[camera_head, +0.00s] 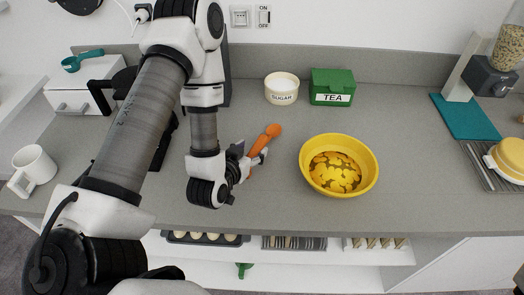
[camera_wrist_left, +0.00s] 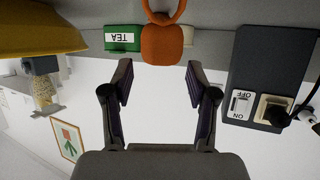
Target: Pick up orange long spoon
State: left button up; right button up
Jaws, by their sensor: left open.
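The orange long spoon (camera_head: 271,133) lies on the grey counter, left of the yellow bowl. Its lower part is partly hidden by my left gripper. My left gripper (camera_head: 254,157) is low over the counter right at the spoon. In the left wrist view, which is upside down, an orange piece of the spoon (camera_wrist_left: 161,46) shows at the top centre, just past my open, empty-looking fingers (camera_wrist_left: 159,78). I cannot tell whether the fingers touch it. My right gripper is not in view.
A yellow bowl (camera_head: 308,178) with yellow pieces stands right of the spoon. A sugar jar (camera_head: 282,91) and a green tea box (camera_head: 332,85) stand behind. A white mug (camera_head: 35,167) is at the left. Counter (camera_head: 290,222) is clear in front.

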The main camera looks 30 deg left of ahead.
aim_at(260, 141)
pick_arm(q)
jog(key=shift+w+a+f+b, duration=0.1)
jog(key=shift+w+f+b, duration=0.4)
jog(key=shift+w, duration=0.1)
jog(key=p+x, duration=0.1)
jog(key=x, duration=0.1)
jog(key=r+p+x, duration=0.1)
jog(key=x, duration=0.1)
jog(key=shift+w+f+p, duration=0.15)
jog(key=shift+w+p, duration=0.2)
jog(key=shift+w, duration=0.2)
jog(key=shift+w+a+f, duration=0.1)
jog(key=shift+w+f, duration=0.15)
jog(key=shift+f, duration=0.05)
grip_shut()
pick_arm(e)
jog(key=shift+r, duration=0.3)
